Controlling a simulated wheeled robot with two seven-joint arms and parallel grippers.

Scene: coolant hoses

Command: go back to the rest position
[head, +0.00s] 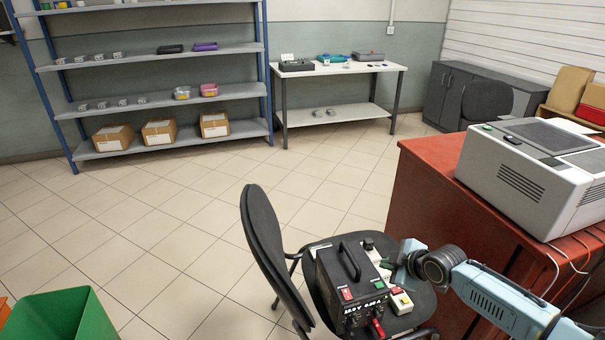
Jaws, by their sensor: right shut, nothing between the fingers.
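My right arm comes in from the lower right, and its gripper (390,266) is shut and empty. It is over the chair seat, just right of a black power supply unit (350,285) with a carrying handle and a lit display. The fingertips are small and partly lost against the things on the seat, and I cannot tell whether they touch anything. A small box with a red and a green button (401,301) sits below the gripper on the seat. My left gripper is not in view.
The black chair (264,250) stands beside a red-brown desk (420,190) bearing a grey machine (540,175), with thin cables near my arm. A green bin (60,318) is at lower left. Shelves (160,95) and a white table (340,69) stand behind. The tiled floor between is clear.

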